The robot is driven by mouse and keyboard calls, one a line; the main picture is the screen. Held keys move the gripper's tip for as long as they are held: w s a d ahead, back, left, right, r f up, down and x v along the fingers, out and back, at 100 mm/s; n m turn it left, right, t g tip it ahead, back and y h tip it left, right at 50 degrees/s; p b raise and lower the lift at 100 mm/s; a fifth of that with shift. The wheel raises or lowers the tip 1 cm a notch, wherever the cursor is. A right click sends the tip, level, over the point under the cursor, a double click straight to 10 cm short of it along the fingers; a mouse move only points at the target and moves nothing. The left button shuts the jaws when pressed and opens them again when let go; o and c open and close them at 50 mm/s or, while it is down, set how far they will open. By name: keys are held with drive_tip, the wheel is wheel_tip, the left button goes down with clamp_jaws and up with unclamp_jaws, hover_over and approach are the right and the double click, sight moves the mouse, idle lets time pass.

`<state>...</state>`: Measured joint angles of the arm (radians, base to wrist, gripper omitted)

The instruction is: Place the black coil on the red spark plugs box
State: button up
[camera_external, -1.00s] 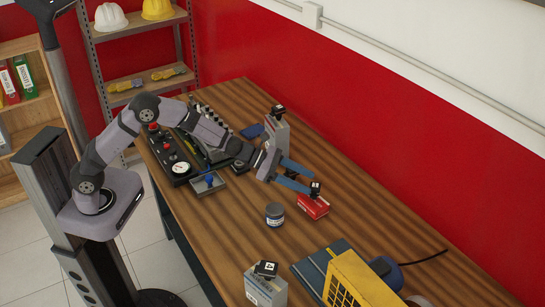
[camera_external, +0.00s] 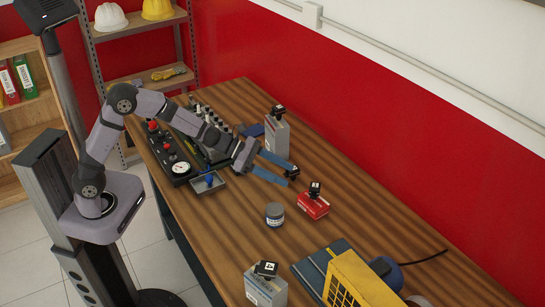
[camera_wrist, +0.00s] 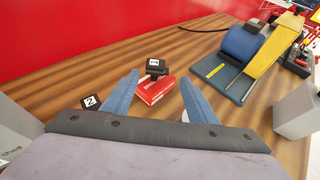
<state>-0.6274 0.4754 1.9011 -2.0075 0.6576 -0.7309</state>
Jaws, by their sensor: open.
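The red spark plugs box (camera_external: 313,207) lies on the wooden table, and a black coil (camera_external: 315,188) rests on its top. In the wrist view the red box (camera_wrist: 154,91) and the black coil (camera_wrist: 157,67) appear ahead, between the two blue fingers. The coil looks upright, with a pale label on its top face. My gripper (camera_external: 290,175) is open and empty, back from the box toward the arm side, and apart from both box and coil.
Another black coil (camera_external: 278,111) sits on a grey box (camera_external: 277,137) beside my fingers. A third coil (camera_external: 265,269) tops a grey box (camera_external: 265,290) at the front. A yellow-and-blue machine (camera_external: 360,281) occupies the front right.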

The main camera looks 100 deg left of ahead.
drive_tip(key=s+d+f+m+g+h, duration=0.1)
drive_tip(key=s+d+m+g, duration=0.1)
drive_tip(key=s+d+m, duration=0.2)
drive_tip(key=s+d+f+m+g+h, duration=0.2)
drive_tip(key=d+m, duration=0.4)
drive_tip(key=d, duration=0.5)
drive_tip(key=s+d+f+m+g+h, duration=0.2)
drive_tip(key=s+d+m, duration=0.3)
drive_tip(key=d+m, duration=0.1)
drive_tip(key=shift+s+d+f+g, duration=0.15)
drive_tip(key=shift+d+g, duration=0.05)
drive_tip(key=shift+d, duration=0.15)
drive_tip(key=shift+s+d+f+g, duration=0.1)
drive_tip(key=shift+s+d+g, duration=0.1)
drive_tip(key=shift+d, duration=0.15)
drive_tip(key=s+d+f+m+g, duration=0.2)
drive_tip(key=s+m, duration=0.2)
drive_tip(key=s, duration=0.2)
drive_tip(key=s+d+f+m+g, duration=0.2)
drive_tip(key=s+m, duration=0.3)
drive_tip(key=s+a+f+m+g+y, duration=0.1)
drive_tip(key=s+m+y, duration=0.4)
drive_tip(key=s+m, duration=0.5)
drive_tip(key=shift+s+a+f+m+g, duration=0.3)
drive_tip(key=shift+s+a+f+g, duration=0.15)
drive_tip(key=shift+a+g, duration=0.5)
drive_tip(key=shift+a, duration=0.15)
wheel_tip(320, 180, up, 5)
drive_tip(key=p, duration=0.5)
drive_tip(key=shift+r, duration=0.15)
